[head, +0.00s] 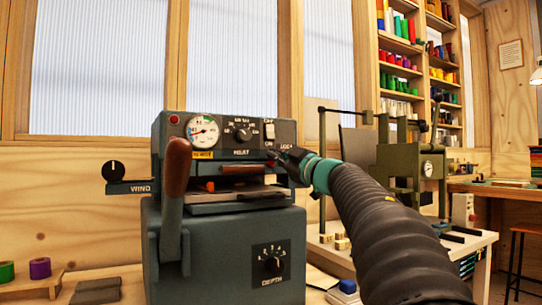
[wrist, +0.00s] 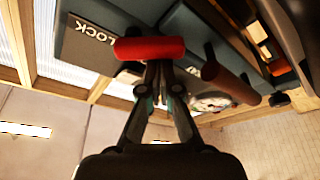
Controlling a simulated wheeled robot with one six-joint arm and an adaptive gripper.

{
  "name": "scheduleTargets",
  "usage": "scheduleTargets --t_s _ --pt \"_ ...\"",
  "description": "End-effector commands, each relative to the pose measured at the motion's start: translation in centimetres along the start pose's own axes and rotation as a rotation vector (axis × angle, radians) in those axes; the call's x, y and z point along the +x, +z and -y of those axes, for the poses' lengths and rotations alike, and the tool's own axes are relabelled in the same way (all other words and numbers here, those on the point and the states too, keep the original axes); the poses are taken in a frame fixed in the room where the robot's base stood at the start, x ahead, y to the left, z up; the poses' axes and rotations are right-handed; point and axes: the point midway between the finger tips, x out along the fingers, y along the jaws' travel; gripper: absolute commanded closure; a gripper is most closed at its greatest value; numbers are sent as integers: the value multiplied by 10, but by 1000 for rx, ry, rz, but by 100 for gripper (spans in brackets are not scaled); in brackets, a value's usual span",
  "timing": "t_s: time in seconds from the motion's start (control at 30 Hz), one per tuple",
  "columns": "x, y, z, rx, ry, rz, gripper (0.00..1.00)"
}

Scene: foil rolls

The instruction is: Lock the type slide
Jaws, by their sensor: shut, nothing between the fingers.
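The green-grey foil press (head: 225,220) stands on the bench. Its type slide (head: 238,194) shows as a flat plate in the opening under the head, with a wooden handle bar (head: 240,169) above it. My gripper (head: 277,154) is at the right end of the press head, by the partly covered LOCK label. In the wrist view, the LOCK label (wrist: 93,32) is beside a red lock handle (wrist: 150,48). My gripper (wrist: 156,72) is shut with its fingertips close against the red handle, not around it. I cannot tell whether they touch.
The press's large lever with a wooden grip (head: 175,170) stands at its front left. A WIND knob (head: 113,172) is at the left, a DEPTH dial (head: 273,263) below. Another green machine (head: 400,165) stands behind my arm. Foil rolls (head: 40,268) sit at the lower left.

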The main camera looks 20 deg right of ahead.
Motion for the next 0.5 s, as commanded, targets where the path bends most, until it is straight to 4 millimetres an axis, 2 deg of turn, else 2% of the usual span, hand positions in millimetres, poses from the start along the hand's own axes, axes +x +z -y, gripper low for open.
scheduleTargets --t_s 0.33,0.4,0.5 --pt "20 -49 6 0 -14 -16 100" --pt "2 -42 7 1 -10 -10 100" --pt "-17 -42 7 0 -10 -11 100"
